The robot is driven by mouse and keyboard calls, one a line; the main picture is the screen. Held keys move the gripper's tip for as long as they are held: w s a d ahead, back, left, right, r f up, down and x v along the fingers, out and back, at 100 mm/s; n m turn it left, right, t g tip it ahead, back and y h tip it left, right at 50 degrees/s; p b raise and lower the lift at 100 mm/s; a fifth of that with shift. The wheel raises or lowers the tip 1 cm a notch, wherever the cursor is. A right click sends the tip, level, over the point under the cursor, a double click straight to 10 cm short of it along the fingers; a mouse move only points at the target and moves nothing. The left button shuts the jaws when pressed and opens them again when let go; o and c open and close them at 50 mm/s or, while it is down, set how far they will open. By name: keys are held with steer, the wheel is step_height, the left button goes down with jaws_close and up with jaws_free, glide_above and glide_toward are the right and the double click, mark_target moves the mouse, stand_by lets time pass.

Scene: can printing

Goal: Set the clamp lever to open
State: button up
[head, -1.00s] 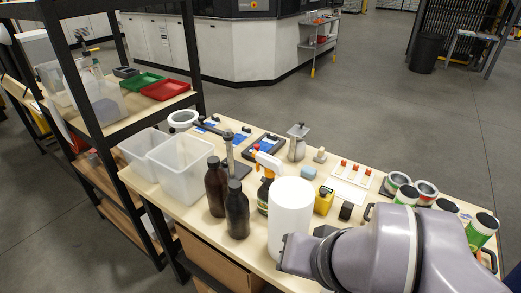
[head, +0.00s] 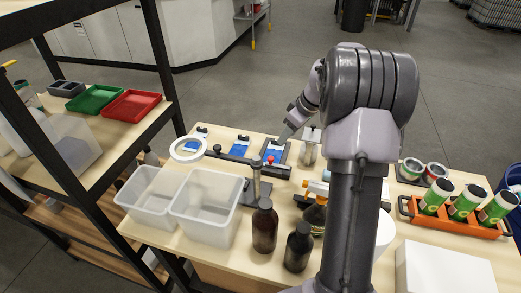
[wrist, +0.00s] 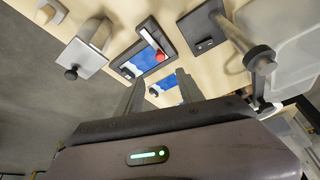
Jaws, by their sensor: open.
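A dark clamp fixture with a blue plate (head: 273,152) lies on the table just left of my gripper in the head view. It carries a small lever with a red knob (head: 270,160). In the wrist view the fixture (wrist: 122,69) lies beyond the fingertips, with the red knob (wrist: 160,57) at its near edge. My gripper (head: 287,135) is small and partly hidden by its own wrist in the head view. In the wrist view my gripper (wrist: 160,80) is open and empty, fingers apart, and the knob appears between and just past the fingertips. Contact cannot be told.
A dark stand (head: 254,185) with a post is near the fixture. Brown bottles (head: 264,227) and clear bins (head: 205,207) stand in front and to the left. A metal-topped jar (head: 309,148) stands close on the right. An orange rack (head: 455,218) holds cans at far right.

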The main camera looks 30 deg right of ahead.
mark_target(271, 158)
steer(key=b+x, duration=0.2)
steer(key=x, duration=1.2)
steer(key=shift+w+a+f+b, duration=0.1)
steer(key=shift+a+f+b, duration=0.05)
steer(key=shift+f+b, duration=0.15)
jaws_close()
stand_by(0.5)
